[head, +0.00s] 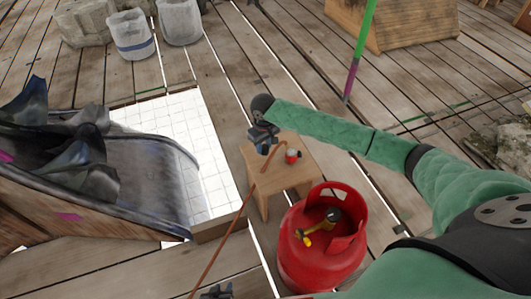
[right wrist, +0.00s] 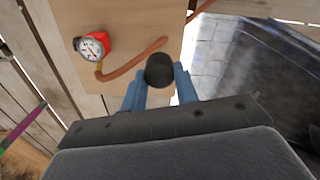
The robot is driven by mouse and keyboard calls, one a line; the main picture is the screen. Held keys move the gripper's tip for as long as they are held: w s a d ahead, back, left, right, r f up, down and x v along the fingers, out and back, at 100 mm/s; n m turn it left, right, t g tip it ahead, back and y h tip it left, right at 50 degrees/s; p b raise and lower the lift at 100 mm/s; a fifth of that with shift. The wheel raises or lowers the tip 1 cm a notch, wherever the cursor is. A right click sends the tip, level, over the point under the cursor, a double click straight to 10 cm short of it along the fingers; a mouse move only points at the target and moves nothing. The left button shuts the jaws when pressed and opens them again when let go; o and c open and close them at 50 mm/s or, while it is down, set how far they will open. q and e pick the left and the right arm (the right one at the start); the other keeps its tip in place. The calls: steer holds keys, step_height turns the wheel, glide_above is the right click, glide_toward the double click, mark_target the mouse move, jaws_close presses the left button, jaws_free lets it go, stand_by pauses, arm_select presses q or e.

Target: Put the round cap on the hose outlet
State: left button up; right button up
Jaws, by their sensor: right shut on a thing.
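My right gripper (right wrist: 162,82) has blue fingers shut on a round black cap (right wrist: 160,70) in the right wrist view. The cap is over the wooden stool, near the loose end of a short orange-brown hose; I cannot tell its height. In the head view the right gripper (head: 264,146) is at the stool's left back edge, and the cap is hidden. The hose (right wrist: 130,68) runs from a red gauge (right wrist: 92,46), which also shows in the head view (head: 292,156). A red gas cylinder (head: 312,255) has a valve with a yellow part (head: 305,236). My left gripper (head: 217,292) is at the bottom edge, mostly cut off.
The wooden stool (head: 300,178) stands on gapped planks behind the cylinder. A long thin brown line (head: 220,250) runs from the stool toward the front. A dark curved panel (head: 140,165) lies left. Buckets (head: 130,33) and a wooden box (head: 395,22) are at the back.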

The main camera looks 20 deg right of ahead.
steer(key=w+a+r+m, duration=0.1)
steer(key=w+r, duration=0.1)
steer(key=r, duration=0.7)
steer(key=w+a+r+m, duration=0.1)
steer(key=w+r+m, duration=0.1)
steer(key=r, duration=0.8)
steer(key=shift+a+r, duration=0.25)
steer(key=shift+s+a+f, duration=0.1)
steer(key=shift+s, duration=0.05)
